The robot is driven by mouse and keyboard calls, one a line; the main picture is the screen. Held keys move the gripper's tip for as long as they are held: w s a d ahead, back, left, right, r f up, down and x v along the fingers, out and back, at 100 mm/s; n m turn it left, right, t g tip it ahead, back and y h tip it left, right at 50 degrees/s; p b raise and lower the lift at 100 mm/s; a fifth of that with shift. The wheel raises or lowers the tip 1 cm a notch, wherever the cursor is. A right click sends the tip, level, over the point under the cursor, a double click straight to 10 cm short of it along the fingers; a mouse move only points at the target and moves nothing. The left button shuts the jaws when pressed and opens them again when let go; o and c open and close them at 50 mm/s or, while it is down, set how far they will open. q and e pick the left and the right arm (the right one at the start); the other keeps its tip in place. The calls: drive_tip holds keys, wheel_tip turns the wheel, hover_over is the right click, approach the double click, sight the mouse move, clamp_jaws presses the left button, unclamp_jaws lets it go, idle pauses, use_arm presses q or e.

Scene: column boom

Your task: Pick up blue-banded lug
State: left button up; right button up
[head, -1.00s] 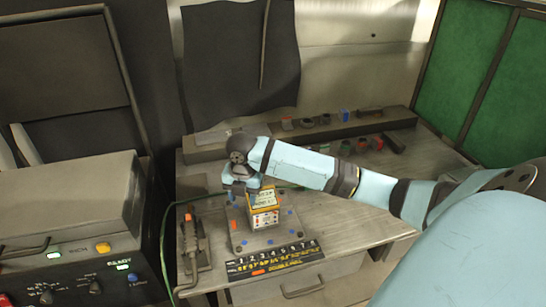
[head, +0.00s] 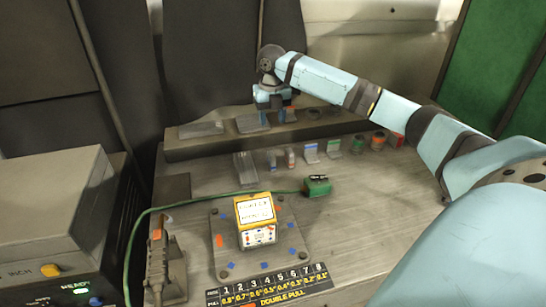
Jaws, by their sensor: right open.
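An L-shaped grey piece with a blue upper part (head: 311,153) stands in the front row on the bench; it looks like a blue-banded lug. A smaller piece with blue on it (head: 272,160) stands farther left in that row; which is the lug is not certain. My right gripper (head: 271,107) is over the raised back ledge, fingers pointing down and open, just behind the front row. An orange-banded grey piece (head: 290,115) is close to its right finger; contact cannot be told. My right arm hides part of the ledge. My left gripper is not in view.
A yellow-and-white box (head: 255,218) stands on a grey plate (head: 224,263) at the front. A green connector (head: 318,187) with a cable lies behind it. Red-topped and green cylinders (head: 357,145) stand in the row. The bench's right part (head: 380,195) is clear.

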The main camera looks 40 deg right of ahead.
sight(272, 153)
drive_tip(key=f, duration=0.9)
drive_tip(key=shift+s+a+f, duration=0.1)
drive_tip(key=shift+s+a, duration=0.05)
drive_tip(key=shift+a, duration=0.1)
wheel_tip(272, 153, down, 4)
drive_tip(key=shift+f, duration=0.1)
clamp_jaws()
